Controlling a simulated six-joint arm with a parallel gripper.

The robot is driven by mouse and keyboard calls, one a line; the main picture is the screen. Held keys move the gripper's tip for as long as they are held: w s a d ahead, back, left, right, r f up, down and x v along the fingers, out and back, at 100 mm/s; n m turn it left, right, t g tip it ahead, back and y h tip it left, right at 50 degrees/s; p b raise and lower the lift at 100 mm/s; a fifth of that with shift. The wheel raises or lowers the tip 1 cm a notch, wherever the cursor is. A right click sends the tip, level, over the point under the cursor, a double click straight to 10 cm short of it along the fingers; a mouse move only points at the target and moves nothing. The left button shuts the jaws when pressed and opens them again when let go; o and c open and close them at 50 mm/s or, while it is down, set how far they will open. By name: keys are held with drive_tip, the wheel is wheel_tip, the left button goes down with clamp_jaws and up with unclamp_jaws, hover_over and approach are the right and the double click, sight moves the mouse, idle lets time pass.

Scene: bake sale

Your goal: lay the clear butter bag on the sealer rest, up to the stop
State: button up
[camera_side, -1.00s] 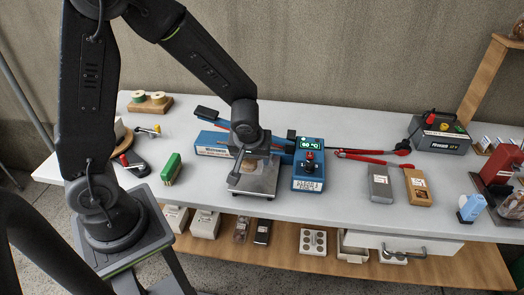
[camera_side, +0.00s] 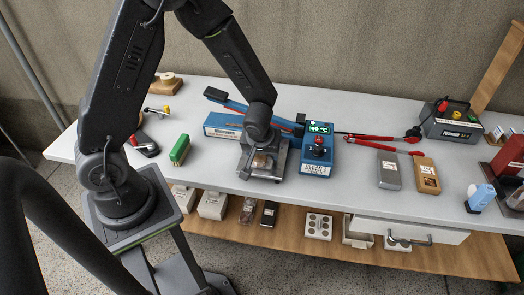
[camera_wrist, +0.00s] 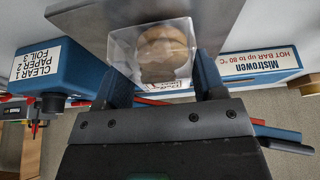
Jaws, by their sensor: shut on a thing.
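The clear bag (camera_wrist: 124,48) with a round brown biscuit inside shows between my fingertips in the wrist view. It also shows in the side view (camera_side: 264,160), low at the grey metal sealer rest (camera_side: 277,172). My gripper (camera_wrist: 160,82) is shut on the bag's near end. The rest shows as a grey plate (camera_wrist: 85,20) beyond the bag in the wrist view. I cannot tell whether the bag touches it. The blue sealer (camera_side: 222,125) with its hot-bar label lies behind the rest. I cannot make out the stop.
Red-handled tool arms (camera_side: 375,142), a grey pack (camera_side: 389,170) and a brown pack (camera_side: 425,175) lie right.

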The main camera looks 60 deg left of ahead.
drive_tip(key=shift+w+a, duration=1.3)
drive_tip(key=shift+w+a, duration=0.1)
drive_tip(key=shift+a, duration=0.05)
drive_tip(key=o, duration=0.8)
drive_tip(key=shift+c, duration=0.2)
drive_tip(key=v, duration=1.4)
drive_tip(key=s+d+r+m+t+h, duration=0.1)
drive_tip(key=s+d+r+m, duration=0.1)
drive_tip(key=s+r+m, duration=0.2)
drive_tip(key=s+d+r+m+t+h, duration=0.1)
drive_tip(key=s+d+r+m+h, duration=0.1)
drive_tip(key=s+r+m, duration=0.3)
drive_tip(key=s+r, duration=0.3)
drive_tip(key=s, duration=0.2)
drive_tip(key=shift+s+d, duration=0.35)
drive_tip(key=shift+s, duration=0.05)
